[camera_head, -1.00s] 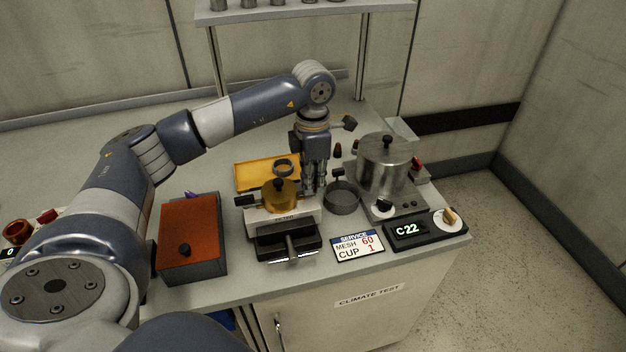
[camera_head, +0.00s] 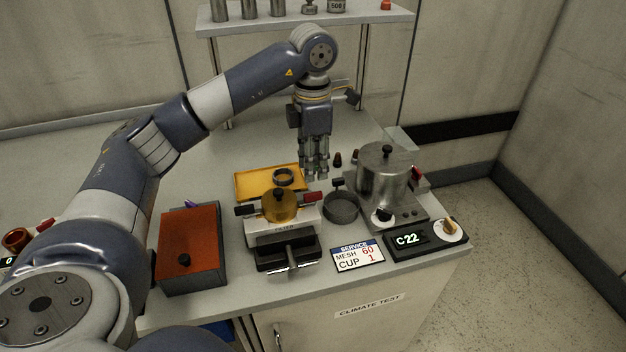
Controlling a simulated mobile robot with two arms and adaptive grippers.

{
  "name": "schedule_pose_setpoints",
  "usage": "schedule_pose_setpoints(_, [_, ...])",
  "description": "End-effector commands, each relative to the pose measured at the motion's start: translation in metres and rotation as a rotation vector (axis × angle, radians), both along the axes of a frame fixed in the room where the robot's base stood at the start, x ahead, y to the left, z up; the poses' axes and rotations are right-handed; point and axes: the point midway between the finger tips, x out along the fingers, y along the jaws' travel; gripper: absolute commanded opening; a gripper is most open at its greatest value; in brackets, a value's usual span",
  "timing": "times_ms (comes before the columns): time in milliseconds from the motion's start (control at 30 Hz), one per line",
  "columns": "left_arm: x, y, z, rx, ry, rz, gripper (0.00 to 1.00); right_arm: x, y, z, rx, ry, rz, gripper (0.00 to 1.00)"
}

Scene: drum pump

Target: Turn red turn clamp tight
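The red turn clamp (camera_head: 311,197) shows at the right side of a round amber filter housing (camera_head: 279,206) on the white filter unit. A black clamp (camera_head: 246,210) sits on the housing's left side. My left gripper (camera_head: 315,177) points straight down above and behind the red clamp, apart from it. Its fingers hang close together and hold nothing that I can see; how far they are open is unclear. Whether the red clamp is tight cannot be told at this size. My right gripper is not in view.
A steel pot (camera_head: 383,180) and a mesh cup (camera_head: 341,207) stand to the right. A yellow tray (camera_head: 246,184) with a dark ring lies behind the filter. A red-lidded box (camera_head: 190,238) stands left. A service card (camera_head: 358,256) and a C22 display (camera_head: 408,239) are in front.

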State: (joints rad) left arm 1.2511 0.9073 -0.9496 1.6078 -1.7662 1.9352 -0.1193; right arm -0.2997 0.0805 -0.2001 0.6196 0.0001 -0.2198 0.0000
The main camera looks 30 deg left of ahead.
Motion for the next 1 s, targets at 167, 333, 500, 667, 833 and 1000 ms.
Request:
schedule_pose_setpoints(167, [0.001, -0.001, 0.029, -0.001, -0.002, -0.001, 0.3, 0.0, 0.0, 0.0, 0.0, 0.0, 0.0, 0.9])
schedule_pose_setpoints(333, [0.0, 0.0, 0.039, 0.001, -0.001, 0.0, 0.3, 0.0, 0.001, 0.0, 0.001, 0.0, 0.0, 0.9])
schedule_pose_setpoints(500, [0.0, 0.0, 0.04, 0.001, 0.001, 0.0, 0.3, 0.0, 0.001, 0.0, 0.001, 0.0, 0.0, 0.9])
schedule_pose_setpoints(667, [0.0, 0.0, 0.04, 0.0, 0.0, -0.001, 0.3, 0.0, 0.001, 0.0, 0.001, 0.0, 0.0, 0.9])
schedule_pose_setpoints(833, [0.0, 0.0, 0.04, 0.0, 0.0, -0.001, 0.3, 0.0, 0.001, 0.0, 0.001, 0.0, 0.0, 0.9])
schedule_pose_setpoints(1000, [0.0, 0.0, 0.04, 0.001, 0.001, -0.001, 0.3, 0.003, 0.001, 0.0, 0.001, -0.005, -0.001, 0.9])
